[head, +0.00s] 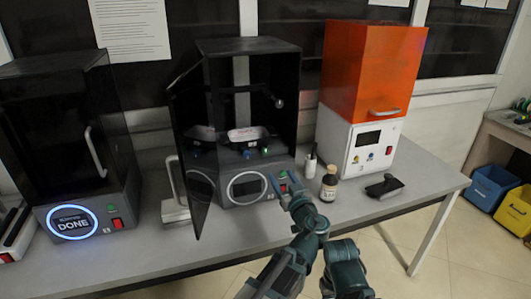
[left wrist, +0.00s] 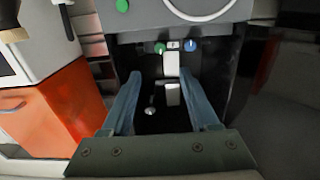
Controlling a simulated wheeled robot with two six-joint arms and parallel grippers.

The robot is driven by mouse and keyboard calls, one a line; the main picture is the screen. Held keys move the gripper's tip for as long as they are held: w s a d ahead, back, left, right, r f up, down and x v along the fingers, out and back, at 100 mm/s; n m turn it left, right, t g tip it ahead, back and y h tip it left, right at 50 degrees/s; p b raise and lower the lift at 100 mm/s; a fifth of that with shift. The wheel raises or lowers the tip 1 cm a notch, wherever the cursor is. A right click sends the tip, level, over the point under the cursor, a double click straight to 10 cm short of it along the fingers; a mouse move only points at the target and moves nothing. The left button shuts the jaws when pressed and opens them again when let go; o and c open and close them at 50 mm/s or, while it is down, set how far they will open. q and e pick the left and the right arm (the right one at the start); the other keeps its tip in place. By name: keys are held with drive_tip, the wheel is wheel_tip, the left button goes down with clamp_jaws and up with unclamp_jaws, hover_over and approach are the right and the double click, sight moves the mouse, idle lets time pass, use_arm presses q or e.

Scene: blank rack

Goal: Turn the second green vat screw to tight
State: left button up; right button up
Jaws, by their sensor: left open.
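The middle printer (head: 245,100) has its dark door swung open to the left. Inside, a pale vat (head: 248,134) sits above the grey base. A small green screw (head: 264,151) shows at its right front, and a blue one (head: 196,153) further left. In the left wrist view, which looks inverted, a green screw (left wrist: 160,47) and a blue screw (left wrist: 190,44) flank a small white label. My left gripper (head: 282,179) is open and empty, in front of the printer's base and apart from the screws; its blue fingers (left wrist: 162,78) spread below them in the wrist view. My right gripper is not in view.
The open door (head: 190,150) bounds the left side. Another printer (head: 70,150) reads DONE.

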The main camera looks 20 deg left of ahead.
sight(266, 152)
use_arm(q)
drive_tip(key=x, duration=1.3)
drive_tip(key=shift+w+a, duration=0.25)
drive_tip(key=shift+w, duration=0.05)
clamp_jaws()
